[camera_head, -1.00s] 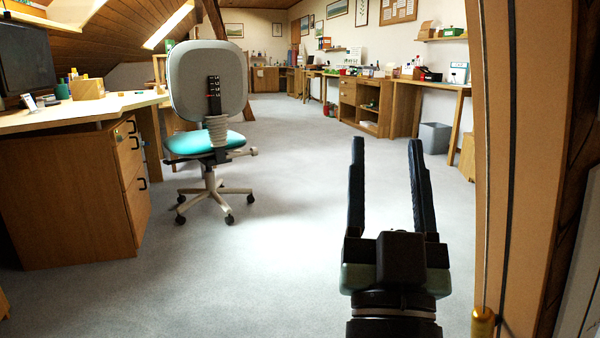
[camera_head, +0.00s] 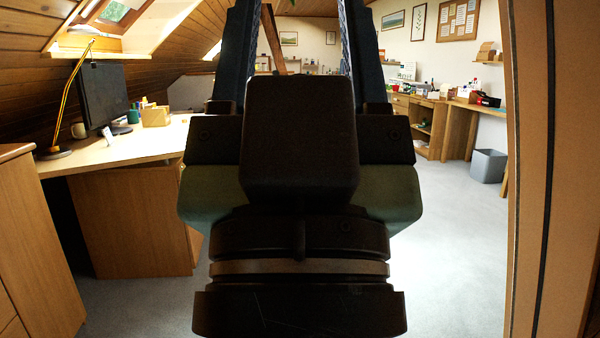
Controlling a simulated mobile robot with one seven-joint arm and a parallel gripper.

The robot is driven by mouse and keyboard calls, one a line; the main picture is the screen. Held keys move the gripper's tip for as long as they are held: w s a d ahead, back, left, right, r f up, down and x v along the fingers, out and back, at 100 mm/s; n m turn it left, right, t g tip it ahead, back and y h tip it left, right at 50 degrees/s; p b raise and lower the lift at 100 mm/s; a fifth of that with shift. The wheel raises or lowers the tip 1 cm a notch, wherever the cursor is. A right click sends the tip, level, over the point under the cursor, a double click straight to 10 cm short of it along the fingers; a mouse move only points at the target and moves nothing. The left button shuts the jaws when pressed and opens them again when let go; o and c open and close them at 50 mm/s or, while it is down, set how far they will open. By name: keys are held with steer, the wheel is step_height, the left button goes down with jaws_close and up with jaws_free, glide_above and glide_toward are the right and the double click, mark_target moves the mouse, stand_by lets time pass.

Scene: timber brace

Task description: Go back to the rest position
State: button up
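My gripper (camera_head: 300,40) fills the middle of the head view, close to the camera and pointing up and away. Its two dark fingers stand wide apart, one on each side of the dark block at its base. I see nothing between them. The fingertips are cut off by the top edge. My gripper hides the middle of the room, including the place where the office chair would show.
A timber post (camera_head: 580,170) stands close on the right. A desk (camera_head: 120,165) with a monitor and lamp (camera_head: 75,95) is at left, beside a wooden cabinet (camera_head: 35,245). A grey bin (camera_head: 488,165) stands by the right workbench. Carpet (camera_head: 460,250) is clear at right.

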step_height(320, 180, up, 37)
steer(key=p, duration=3.4)
steer(key=shift+p, duration=0.35)
